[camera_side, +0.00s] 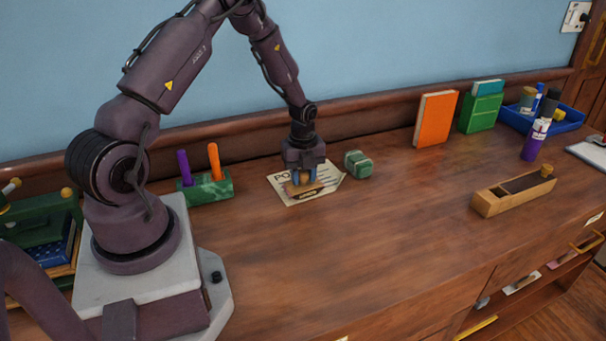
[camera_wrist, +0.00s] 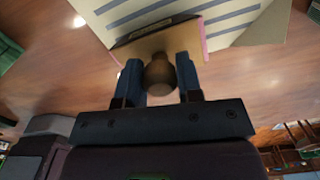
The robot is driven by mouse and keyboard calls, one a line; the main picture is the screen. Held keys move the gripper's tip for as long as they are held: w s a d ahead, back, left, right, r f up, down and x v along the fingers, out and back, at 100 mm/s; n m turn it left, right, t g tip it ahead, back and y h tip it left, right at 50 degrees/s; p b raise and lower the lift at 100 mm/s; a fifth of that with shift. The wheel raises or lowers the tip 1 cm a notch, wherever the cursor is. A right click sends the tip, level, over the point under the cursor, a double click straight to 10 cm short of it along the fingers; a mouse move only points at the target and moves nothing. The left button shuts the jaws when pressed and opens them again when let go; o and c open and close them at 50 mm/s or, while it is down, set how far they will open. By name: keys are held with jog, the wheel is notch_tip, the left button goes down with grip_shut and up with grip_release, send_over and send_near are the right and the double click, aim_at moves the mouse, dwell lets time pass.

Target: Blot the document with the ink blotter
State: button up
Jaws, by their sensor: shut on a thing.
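The document (camera_side: 283,196), a cream sheet with dark print, lies flat on the desk near the back wall. It also fills the top of the wrist view (camera_wrist: 225,22). The ink blotter (camera_side: 300,189) has a wooden body and a round knob (camera_wrist: 160,76). My gripper (camera_side: 304,180) is shut on this knob, with one blue finger on each side in the wrist view (camera_wrist: 160,82). The blotter is over the document, low down. I cannot tell whether its underside touches the paper. My gripper hides part of the blotter and sheet.
A small green block (camera_side: 358,164) stands close to the document's right edge. A green pen holder (camera_side: 207,190) is to its left. A long wooden box (camera_side: 514,193), a purple bottle (camera_side: 533,142) and books (camera_side: 435,119) stand further right. The desk's front middle is clear.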

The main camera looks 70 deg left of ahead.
jog(key=shift+s+f, duration=0.1)
jog(key=shift+r, duration=3.55)
